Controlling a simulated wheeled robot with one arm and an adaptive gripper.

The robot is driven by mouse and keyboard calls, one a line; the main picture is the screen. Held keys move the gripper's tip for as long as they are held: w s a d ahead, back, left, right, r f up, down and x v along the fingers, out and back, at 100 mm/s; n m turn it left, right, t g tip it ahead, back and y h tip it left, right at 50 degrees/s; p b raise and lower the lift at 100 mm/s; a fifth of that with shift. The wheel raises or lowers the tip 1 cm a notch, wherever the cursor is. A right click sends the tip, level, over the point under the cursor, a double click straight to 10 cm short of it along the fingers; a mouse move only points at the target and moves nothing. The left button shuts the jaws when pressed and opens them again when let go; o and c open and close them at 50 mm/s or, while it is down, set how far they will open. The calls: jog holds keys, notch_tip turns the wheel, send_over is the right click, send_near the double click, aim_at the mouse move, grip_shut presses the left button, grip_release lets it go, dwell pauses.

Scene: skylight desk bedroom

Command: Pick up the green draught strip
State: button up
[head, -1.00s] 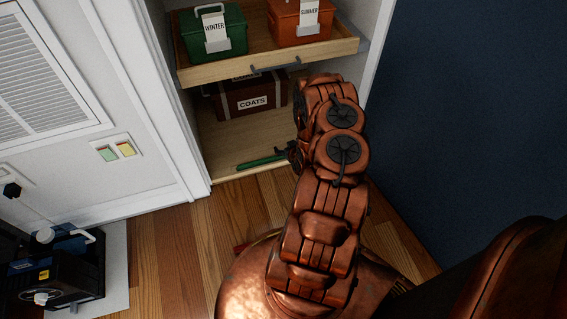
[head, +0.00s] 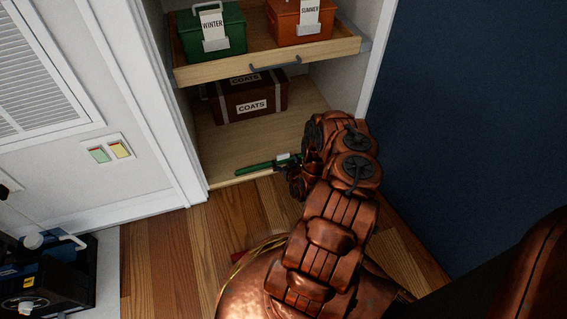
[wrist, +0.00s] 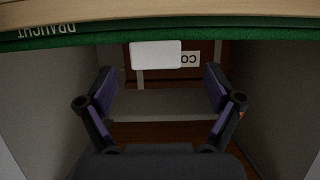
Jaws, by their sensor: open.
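The green draught strip (head: 256,167) lies along the front edge of the lower cupboard floor in the head view, its right end hidden by my gripper and arm. A white tab (head: 283,157) shows on it near the gripper. In the wrist view the strip (wrist: 75,40) runs across the top, with inverted "DRAUGHT" lettering at left and the white tab (wrist: 156,54) hanging into the picture. My gripper (wrist: 160,85) is open, fingers apart and nothing between them. The strip looks beyond the fingertips; I cannot tell the exact gap.
A brown COATS case (head: 250,100) stands behind on the cupboard floor (head: 225,140). Above it, a pulled-out shelf (head: 265,68) carries a green WINTER box (head: 211,35) and an orange SUMMER box (head: 301,19). A navy wall (head: 470,110) is at right.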

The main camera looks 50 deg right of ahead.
aim_at(284, 156)
jog(key=b+x, duration=0.1)
jog(key=x, duration=0.2)
jog(key=shift+d, duration=0.3)
jog(key=shift+w+d+f+b, duration=0.15)
jog(key=shift+w+d+b, duration=0.25)
jog(key=shift+w, duration=0.15)
jog(key=shift+a, duration=0.1)
jog(key=c, duration=1.4)
